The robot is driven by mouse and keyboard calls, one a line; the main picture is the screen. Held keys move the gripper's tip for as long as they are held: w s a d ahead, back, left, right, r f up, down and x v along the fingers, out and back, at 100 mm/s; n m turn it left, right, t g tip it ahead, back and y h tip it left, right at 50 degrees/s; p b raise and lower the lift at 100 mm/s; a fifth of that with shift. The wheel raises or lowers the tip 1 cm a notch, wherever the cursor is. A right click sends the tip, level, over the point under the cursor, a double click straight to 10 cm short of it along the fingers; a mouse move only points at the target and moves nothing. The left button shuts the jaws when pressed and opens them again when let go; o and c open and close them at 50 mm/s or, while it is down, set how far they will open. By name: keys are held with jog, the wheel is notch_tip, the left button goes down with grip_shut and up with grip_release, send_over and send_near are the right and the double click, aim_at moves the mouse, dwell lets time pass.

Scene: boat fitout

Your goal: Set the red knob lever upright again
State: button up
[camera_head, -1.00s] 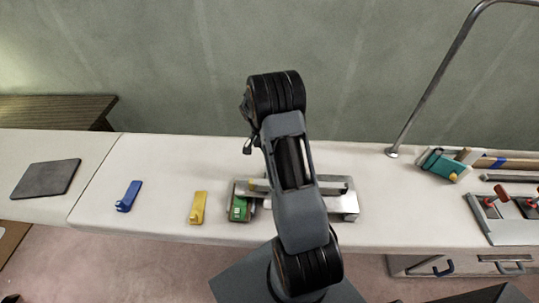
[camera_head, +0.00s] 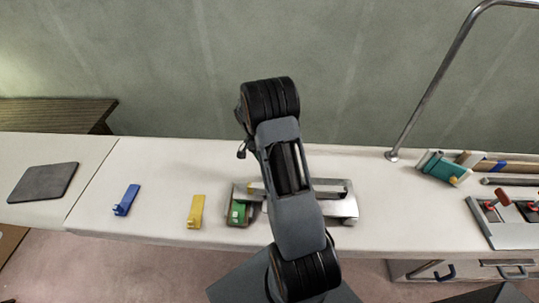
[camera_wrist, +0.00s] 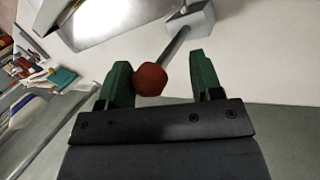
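In the wrist view, the red knob (camera_wrist: 150,80) sits at the end of a grey lever rod (camera_wrist: 176,44). The rod slants from the knob up and right to a pale grey block (camera_wrist: 192,18). My gripper (camera_wrist: 161,76) is open, with green fingers on both sides of the picture. The knob appears between the fingers, close beside the left finger; I cannot tell whether they touch. In the head view my arm covers the middle of the bench, and the gripper and this lever are hidden behind it.
A silver metal frame (camera_head: 343,205) and a green-and-white part (camera_head: 238,213) lie by my arm. A yellow piece (camera_head: 196,211), a blue piece (camera_head: 126,200) and a dark pad (camera_head: 43,182) lie left. A grey panel with red-knobbed levers (camera_head: 496,234) and a metal pole (camera_head: 432,82) stand right.

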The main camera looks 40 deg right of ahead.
jog(key=shift+o, duration=0.9)
jog(key=shift+d, duration=0.1)
jog(key=shift+r, duration=0.1)
jog(key=b+v, duration=0.1)
jog(key=v, duration=1.2)
jog(key=shift+w+r, duration=0.15)
jog(key=shift+r, duration=0.15)
